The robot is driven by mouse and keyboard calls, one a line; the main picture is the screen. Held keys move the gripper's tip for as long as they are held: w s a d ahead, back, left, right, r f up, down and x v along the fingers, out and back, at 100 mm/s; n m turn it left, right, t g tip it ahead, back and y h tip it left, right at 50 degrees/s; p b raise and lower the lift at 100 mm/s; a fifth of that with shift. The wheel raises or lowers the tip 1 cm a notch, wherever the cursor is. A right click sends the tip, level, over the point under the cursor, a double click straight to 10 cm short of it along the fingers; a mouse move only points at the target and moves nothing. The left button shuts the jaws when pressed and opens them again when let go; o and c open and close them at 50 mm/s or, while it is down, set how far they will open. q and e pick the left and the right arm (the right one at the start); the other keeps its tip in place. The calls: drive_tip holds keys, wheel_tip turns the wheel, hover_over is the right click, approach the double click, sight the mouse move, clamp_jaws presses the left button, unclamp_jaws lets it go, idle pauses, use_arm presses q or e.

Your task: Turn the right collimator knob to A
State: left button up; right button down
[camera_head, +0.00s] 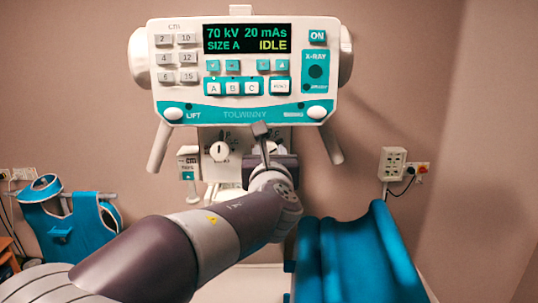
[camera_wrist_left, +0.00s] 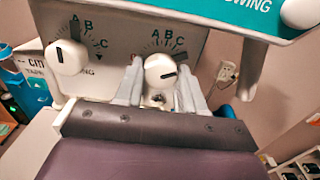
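The right collimator knob (camera_wrist_left: 158,68) is white and round with a dark mark toward its right side. Letters A, B and C arc above it in the left wrist view. My left gripper (camera_wrist_left: 160,78) is open, with one grey finger on each side of this knob; I cannot tell whether either finger touches it. The left collimator knob (camera_wrist_left: 68,58) has its own A, B, C scale, and it also shows in the head view (camera_head: 219,152). In the head view my left gripper (camera_head: 262,143) covers most of the right knob. My right gripper is not in view.
The control panel (camera_head: 240,115) hangs above the knobs, its screen (camera_head: 246,38) reading 70 kV, 20 mAs, SIZE A, IDLE. Handles flank it below. A blue padded item (camera_head: 355,255) stands at lower right, a blue apron (camera_head: 70,225) at left. A socket box (camera_head: 393,165) is on the wall.

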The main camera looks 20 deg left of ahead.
use_arm(q)
drive_tip(key=shift+f+b, duration=0.1)
drive_tip(key=shift+b, duration=0.2)
idle(0.4)
drive_tip(key=shift+n+b, duration=7.1)
drive_tip(key=shift+n, duration=0.6)
drive_tip(key=o, duration=1)
drive_tip(key=shift+w, duration=0.1)
drive_tip(key=shift+o, duration=0.2)
